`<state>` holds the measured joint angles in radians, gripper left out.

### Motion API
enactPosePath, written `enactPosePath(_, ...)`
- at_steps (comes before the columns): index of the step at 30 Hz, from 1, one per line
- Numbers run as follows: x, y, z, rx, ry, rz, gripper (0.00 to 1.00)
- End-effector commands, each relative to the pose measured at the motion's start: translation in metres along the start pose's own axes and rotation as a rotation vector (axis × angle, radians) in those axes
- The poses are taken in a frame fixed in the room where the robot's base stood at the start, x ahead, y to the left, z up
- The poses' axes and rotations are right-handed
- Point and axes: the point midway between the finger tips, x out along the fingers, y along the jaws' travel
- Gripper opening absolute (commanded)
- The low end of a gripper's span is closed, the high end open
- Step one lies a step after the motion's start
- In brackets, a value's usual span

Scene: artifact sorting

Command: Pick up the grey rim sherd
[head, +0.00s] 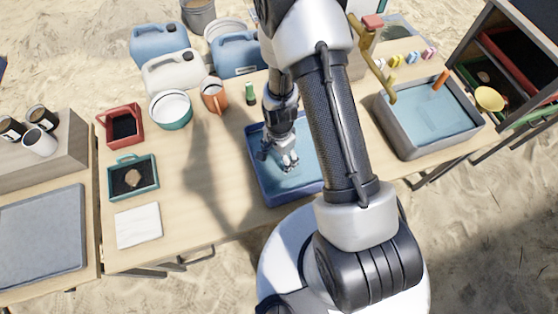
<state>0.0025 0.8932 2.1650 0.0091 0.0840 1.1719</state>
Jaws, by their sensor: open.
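My gripper (288,163) points down over the blue tray (276,196) in the middle of the table, inside or just above its rim. Its fingers are open. I cannot make out a grey rim sherd; the gripper and my arm cover part of the tray, so anything beneath them is hidden. A small brown piece (133,178) lies in the green-framed tray (151,192) to the left.
A grey basin of water (455,140) stands right. Jerrycans (172,72) line the back. A white cloth (138,226) lies front left.

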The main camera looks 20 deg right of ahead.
Motion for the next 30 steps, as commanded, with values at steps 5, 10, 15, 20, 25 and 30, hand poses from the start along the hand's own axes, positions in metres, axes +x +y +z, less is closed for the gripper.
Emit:
enactPosePath(5, 0.0023, -0.0006, 0.0001, -0.001, 0.0, -0.001, 0.74)
enactPosePath(10, 0.002, -0.0005, 0.0001, -0.001, 0.0, -0.001, 0.66)
enactPosePath(15, 0.002, -0.0004, 0.0002, -0.001, 0.0, -0.001, 0.55)
enactPosePath(20, 0.0021, -0.0003, 0.0002, -0.001, 0.0, -0.001, 0.44)
enactPosePath(25, 0.0021, -0.0003, 0.0002, -0.001, 0.0, 0.0, 0.33)
enactPosePath(30, 0.0022, -0.0002, 0.0002, -0.001, 0.0, 0.0, 0.3)
